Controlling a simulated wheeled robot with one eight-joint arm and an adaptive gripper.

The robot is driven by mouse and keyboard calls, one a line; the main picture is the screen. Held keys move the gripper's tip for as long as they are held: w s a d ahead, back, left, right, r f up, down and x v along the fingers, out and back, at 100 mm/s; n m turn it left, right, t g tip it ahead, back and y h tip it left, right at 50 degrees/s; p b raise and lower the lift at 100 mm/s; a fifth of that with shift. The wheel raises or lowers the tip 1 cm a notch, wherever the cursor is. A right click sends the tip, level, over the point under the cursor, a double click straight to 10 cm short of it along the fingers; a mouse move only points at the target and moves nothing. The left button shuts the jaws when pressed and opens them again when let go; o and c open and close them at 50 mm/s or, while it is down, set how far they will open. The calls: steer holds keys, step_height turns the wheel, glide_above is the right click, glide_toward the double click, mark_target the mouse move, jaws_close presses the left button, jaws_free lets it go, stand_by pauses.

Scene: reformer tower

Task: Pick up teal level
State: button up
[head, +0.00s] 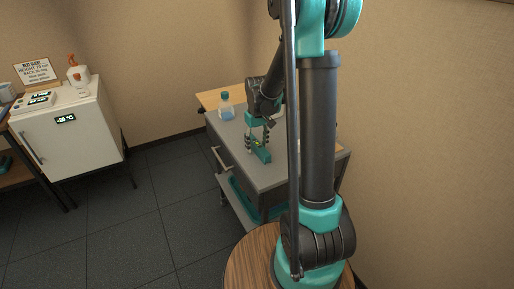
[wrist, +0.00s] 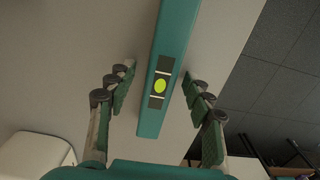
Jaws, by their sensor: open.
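The teal level (head: 264,156) lies on the grey top of a cart in the head view. In the wrist view the level (wrist: 176,38) is a long teal bar with a yellow-green vial in a dark window, running from the top edge down toward my gripper's base. My gripper (head: 259,137) points down over the level. In the wrist view its fingers are apart (wrist: 158,76), one on each side of the bar near the vial, with gaps visible on both sides.
The grey cart top (head: 232,143) also bears a clear bottle with teal cap and bluish liquid (head: 226,109), behind and left of the level. A wooden surface (head: 209,98) adjoins the cart's back. A white fridge (head: 70,137) stands at far left. Open floor lies between.

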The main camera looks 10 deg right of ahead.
jaws_close()
stand_by(0.3)
steer(key=shift+r, duration=0.1)
